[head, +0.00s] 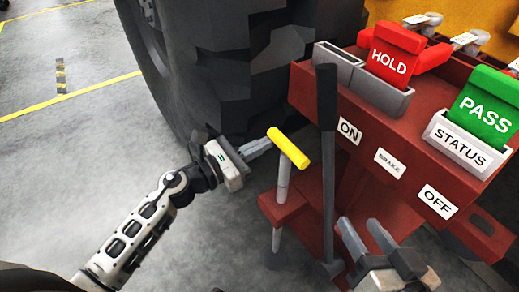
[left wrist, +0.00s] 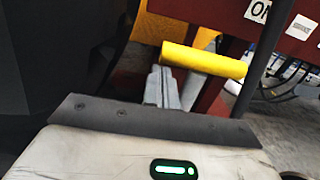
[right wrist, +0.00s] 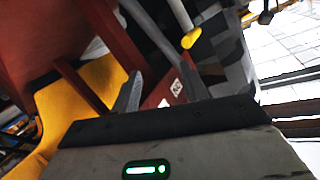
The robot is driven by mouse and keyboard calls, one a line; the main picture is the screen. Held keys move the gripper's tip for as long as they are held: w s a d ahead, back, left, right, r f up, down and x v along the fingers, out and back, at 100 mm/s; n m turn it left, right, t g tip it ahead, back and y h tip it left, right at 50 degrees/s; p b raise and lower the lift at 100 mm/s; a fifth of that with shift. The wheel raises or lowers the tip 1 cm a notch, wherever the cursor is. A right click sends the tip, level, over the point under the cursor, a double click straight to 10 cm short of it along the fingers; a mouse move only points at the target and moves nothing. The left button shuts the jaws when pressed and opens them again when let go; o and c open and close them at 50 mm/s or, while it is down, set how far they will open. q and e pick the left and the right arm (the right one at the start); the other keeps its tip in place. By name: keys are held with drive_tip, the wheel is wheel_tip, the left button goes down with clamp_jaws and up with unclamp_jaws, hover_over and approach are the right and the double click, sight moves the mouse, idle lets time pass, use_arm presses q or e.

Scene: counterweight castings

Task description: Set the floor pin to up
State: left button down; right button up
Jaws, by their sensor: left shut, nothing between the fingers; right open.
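The floor pin has a yellow crossbar handle (head: 289,148) on a grey shaft. The shaft passes through a red bracket (head: 281,205), and its lower part shows beneath, near the floor. My left gripper (head: 262,145) is shut and empty, its fingertips at the left side of the handle. In the left wrist view the shut fingers (left wrist: 160,86) are just below the yellow handle (left wrist: 205,62); I cannot tell whether they touch it. My right gripper (head: 363,230) is open and empty, low and right of the pin. The handle's end shows in the right wrist view (right wrist: 191,38).
A dark upright brake lever (head: 327,150) stands just right of the pin, beside ON, BRAKE and OFF labels. The red frame carries a red HOLD sign (head: 389,62) and a green PASS sign (head: 484,110). A large tyre (head: 225,60) stands behind. Floor at left is clear.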

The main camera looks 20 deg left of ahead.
use_arm(q)
drive_tip(key=shift+r+p, duration=1.05)
drive_tip(key=shift+r, duration=1.3)
use_arm(e)
drive_tip(key=shift+s+d+f+n+g+h, duration=0.1)
drive_tip(key=shift+d+f+n+g+h, duration=0.45)
drive_tip(key=shift+f+h, duration=0.2)
use_arm(q)
drive_tip(key=shift+w, duration=0.1)
